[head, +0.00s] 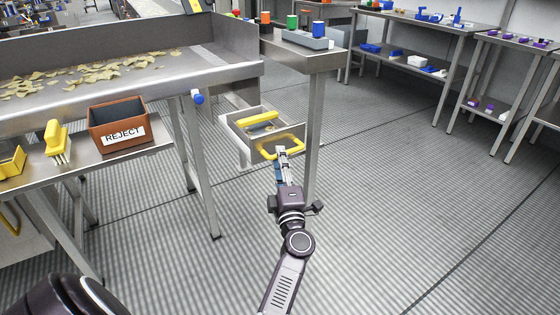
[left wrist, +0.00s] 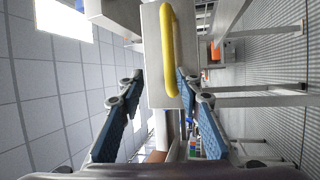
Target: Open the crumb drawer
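The crumb drawer (head: 240,153) is a light grey box at the middle of the head view, beside a table leg. Part of its inside shows from above, with a yellow bar across it. A yellow handle (head: 298,144) is on its front; the front and handle also show in the left wrist view (left wrist: 169,45). My left gripper (head: 282,153) is at the handle. In the left wrist view its blue-padded fingers (left wrist: 160,75) are spread apart, with the handle between their lines, closer to the right finger. Contact cannot be told. My right gripper is not in view.
A metal table leg (head: 315,125) stands close to the right of the drawer. A brown REJECT bin (head: 120,130) and a yellow-handled brush (head: 57,140) are on the left shelf, below a tray of chips (head: 85,75). The floor (head: 420,210) at right is clear.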

